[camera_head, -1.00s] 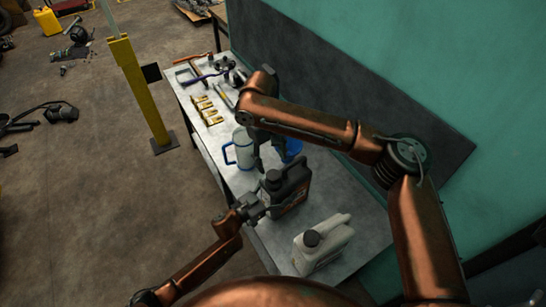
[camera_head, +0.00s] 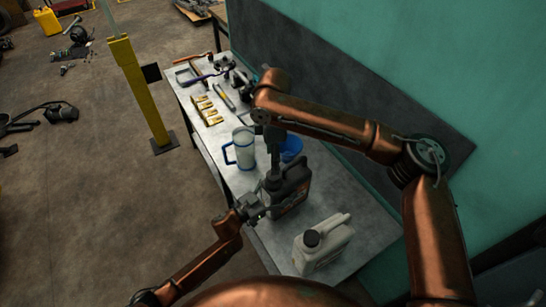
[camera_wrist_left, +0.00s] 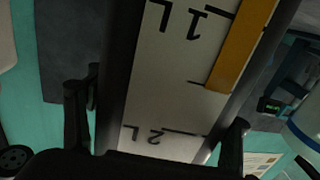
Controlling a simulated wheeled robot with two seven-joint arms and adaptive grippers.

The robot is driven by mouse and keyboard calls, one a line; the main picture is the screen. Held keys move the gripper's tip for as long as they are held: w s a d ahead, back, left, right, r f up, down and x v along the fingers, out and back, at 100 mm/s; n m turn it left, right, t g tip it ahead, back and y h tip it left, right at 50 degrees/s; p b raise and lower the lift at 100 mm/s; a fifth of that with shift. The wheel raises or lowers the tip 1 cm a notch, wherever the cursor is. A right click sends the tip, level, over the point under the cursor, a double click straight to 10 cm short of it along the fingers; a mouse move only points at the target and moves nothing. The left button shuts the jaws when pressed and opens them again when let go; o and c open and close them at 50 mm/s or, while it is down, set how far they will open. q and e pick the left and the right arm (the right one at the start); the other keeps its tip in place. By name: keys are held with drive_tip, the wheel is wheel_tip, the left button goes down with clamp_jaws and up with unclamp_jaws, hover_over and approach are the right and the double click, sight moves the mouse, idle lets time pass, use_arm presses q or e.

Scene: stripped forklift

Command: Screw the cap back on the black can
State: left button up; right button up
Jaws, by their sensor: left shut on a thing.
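The black can (camera_head: 292,190) stands upright on the bench. My left gripper (camera_head: 252,207) is shut on its near left side. In the left wrist view the fingers (camera_wrist_left: 158,130) lie on both sides of the can's pale level strip (camera_wrist_left: 180,80), marked 1L and 2L. My right gripper (camera_head: 273,176) points down over the can's neck at its top left. Its fingertips meet the dark cap area, and I cannot tell whether they are closed on the cap or how the cap sits.
A grey-white can with a dark cap (camera_head: 325,247) stands at the bench's near end. A clear jug with a blue handle (camera_head: 244,148) and a blue container (camera_head: 291,148) are behind the black can. Brass pieces (camera_head: 207,111) and tools lie further back.

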drive_tip(key=shift+f, duration=4)
drive_tip(key=shift+c, duration=0.4)
drive_tip(key=c, duration=1.1)
drive_tip(key=shift+m, duration=0.5)
drive_tip(key=shift+c, duration=0.3)
drive_tip(key=o, duration=1.4)
